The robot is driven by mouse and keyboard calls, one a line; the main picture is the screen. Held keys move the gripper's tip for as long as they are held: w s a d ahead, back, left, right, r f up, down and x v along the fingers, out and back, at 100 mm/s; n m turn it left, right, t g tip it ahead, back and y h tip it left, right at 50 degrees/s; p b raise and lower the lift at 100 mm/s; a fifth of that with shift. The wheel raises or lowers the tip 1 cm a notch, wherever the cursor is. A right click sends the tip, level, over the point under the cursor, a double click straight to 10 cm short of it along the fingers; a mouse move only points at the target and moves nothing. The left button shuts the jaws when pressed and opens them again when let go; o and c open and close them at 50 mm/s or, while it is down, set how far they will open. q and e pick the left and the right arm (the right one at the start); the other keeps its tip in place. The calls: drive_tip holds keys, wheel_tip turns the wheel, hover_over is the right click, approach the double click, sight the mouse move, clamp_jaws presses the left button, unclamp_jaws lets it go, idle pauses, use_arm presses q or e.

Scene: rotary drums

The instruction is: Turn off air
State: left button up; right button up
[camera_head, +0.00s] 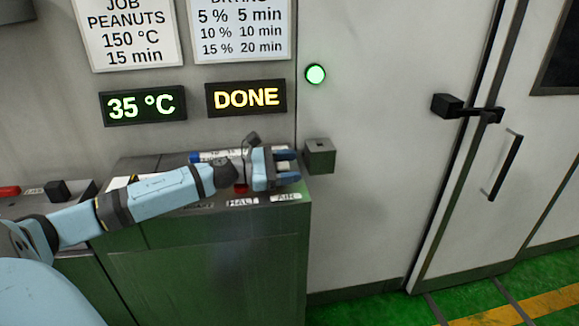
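My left arm reaches in from the left over the green control cabinet (205,262). My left gripper (290,167) is above the right end of its top, with its blue fingers spread apart and pointing right. The white AIR label (286,197) is on the cabinet's front edge, just below the fingers. The gripper covers the spot behind that label, so the air control itself cannot be made out. The HALT label (242,201) is left of it, with a bit of a red button (240,188) showing under my wrist. My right gripper is not in view.
A grey box (320,155) sits just right of the fingertips, by the wall. Above are a display reading 35 °C (143,105), a display reading DONE (246,97) and a lit green lamp (316,74). A door with a black handle (505,165) is at right.

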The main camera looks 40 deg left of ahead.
use_arm(q)
wheel_tip(320, 180, up, 20)
drive_tip(key=p, duration=0.1)
idle(0.5)
idle(0.5)
